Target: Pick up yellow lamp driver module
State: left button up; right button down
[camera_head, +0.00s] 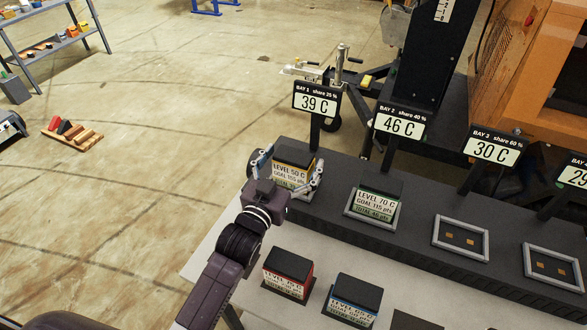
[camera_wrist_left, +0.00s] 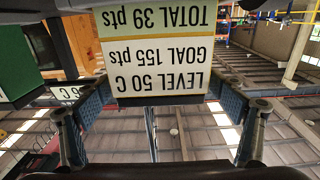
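The yellow lamp driver module (camera_head: 292,156) is a dark-topped box with a yellow band, upright at the bay 1 spot. In the left wrist view the module's label (camera_wrist_left: 155,55) appears upside down between the spread fingers of the left gripper (camera_wrist_left: 158,98). Small gaps show between the fingers and the module's sides. My right gripper is not in view.
A green-banded module (camera_head: 374,199) stands in bay 2, right of the left gripper. Framed bays 3 (camera_head: 461,254) and 4 (camera_head: 526,262) are empty. Red (camera_head: 288,268) and blue (camera_head: 354,297) modules stand on the pale front table (camera_head: 222,262). Display signs on posts rise behind the bays.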

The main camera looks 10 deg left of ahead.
pick_arm(q)
jog(key=c, duration=1.5)
jog(key=shift+r, duration=0.15)
jog(key=shift+c, duration=0.4)
jog(key=shift+w+r, duration=0.1)
jog(key=shift+r, duration=0.05)
